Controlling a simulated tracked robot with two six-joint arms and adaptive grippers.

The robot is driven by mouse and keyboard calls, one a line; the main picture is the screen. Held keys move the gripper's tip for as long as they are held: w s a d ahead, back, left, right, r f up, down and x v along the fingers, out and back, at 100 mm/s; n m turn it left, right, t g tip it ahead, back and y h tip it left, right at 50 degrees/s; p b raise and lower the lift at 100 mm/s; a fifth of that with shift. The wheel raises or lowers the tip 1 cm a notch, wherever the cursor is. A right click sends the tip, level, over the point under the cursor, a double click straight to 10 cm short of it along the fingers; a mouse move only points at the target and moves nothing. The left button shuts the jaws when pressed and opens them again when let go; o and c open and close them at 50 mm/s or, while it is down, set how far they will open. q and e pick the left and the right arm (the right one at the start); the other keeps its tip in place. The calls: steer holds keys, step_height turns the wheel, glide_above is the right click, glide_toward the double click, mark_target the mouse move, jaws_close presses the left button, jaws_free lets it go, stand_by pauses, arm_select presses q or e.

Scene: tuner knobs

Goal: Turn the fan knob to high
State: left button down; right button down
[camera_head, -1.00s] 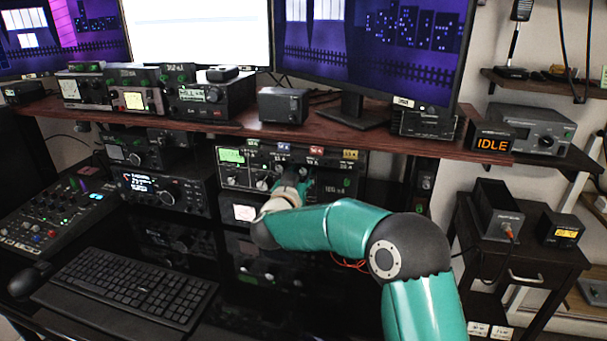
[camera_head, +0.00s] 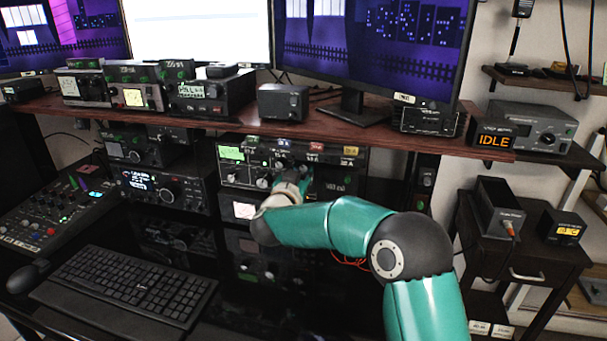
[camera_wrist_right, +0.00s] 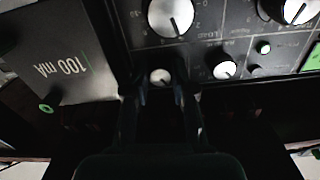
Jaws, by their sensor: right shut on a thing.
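The amplifier panel (camera_head: 235,177) with the green display stands under the desk shelf, in the middle of the head view. My right gripper (camera_head: 302,178) is at the right part of this panel, and its arm hides some of the front. In the right wrist view, a small light knob (camera_wrist_right: 160,76) sits between the two dark fingertips of my right gripper (camera_wrist_right: 160,94), which is shut on it. I take this as the fan knob; its label and pointer cannot be read. My left gripper is not in view.
In the wrist view, a large silver knob (camera_wrist_right: 171,16) and a smaller knob (camera_wrist_right: 224,70) are close to the fingers. A "100 mA" meter face (camera_wrist_right: 62,62) is at the left. The wooden shelf (camera_head: 245,130) overhangs the panel. A keyboard (camera_head: 130,288) lies at front left.

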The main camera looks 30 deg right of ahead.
steer(key=m+b, duration=0.1)
steer(key=m, duration=0.1)
steer(key=m+b, duration=0.1)
steer(key=m, duration=0.1)
steer(key=shift+a+f+b, duration=0.1)
steer(key=shift+f+b, duration=0.15)
steer(key=shift+b, duration=0.1)
steer(key=shift+w+a+m+b, duration=0.1)
steer(key=shift+m+b, duration=3.4)
steer(key=shift+m, duration=1.8)
steer(key=c, duration=1.2)
jaws_free()
steer(key=shift+c, duration=0.2)
steer(key=shift+r, duration=0.15)
steer(key=shift+r, duration=0.1)
